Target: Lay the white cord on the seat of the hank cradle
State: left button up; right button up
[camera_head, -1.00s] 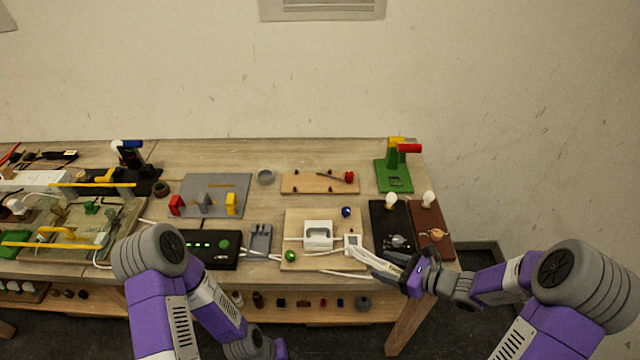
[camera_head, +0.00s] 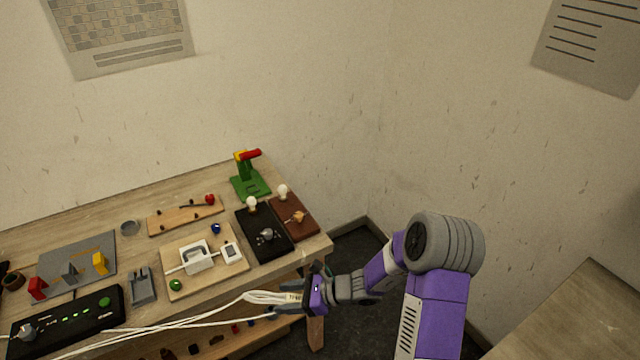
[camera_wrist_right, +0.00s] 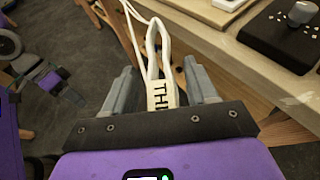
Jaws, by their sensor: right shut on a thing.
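My right gripper (camera_head: 292,297) is shut on the white cord (camera_head: 255,297), just off the front edge of the workbench. The cord is bunched in a looped hank with a lettered white band (camera_wrist_right: 162,96) between the fingers in the right wrist view. Long white strands (camera_head: 165,330) trail from it to the lower left in the head view. I cannot clearly pick out the hank cradle; a small grey forked holder (camera_head: 142,286) stands on the bench, but I cannot tell whether it is that.
The workbench (camera_head: 70,222) holds a wooden board with a white box (camera_head: 196,257), a black power strip (camera_head: 70,322), black and brown bulb boards (camera_head: 292,217) and a green stand (camera_head: 248,184). Another table (camera_head: 575,318) shows at lower right, its visible top bare.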

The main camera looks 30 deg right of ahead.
aim_at(178, 216)
jog(key=z, duration=1.15)
jog(key=i, duration=0.55)
jog(key=z, duration=1.95)
jog(key=i, duration=0.5)
jog(key=z, duration=0.05)
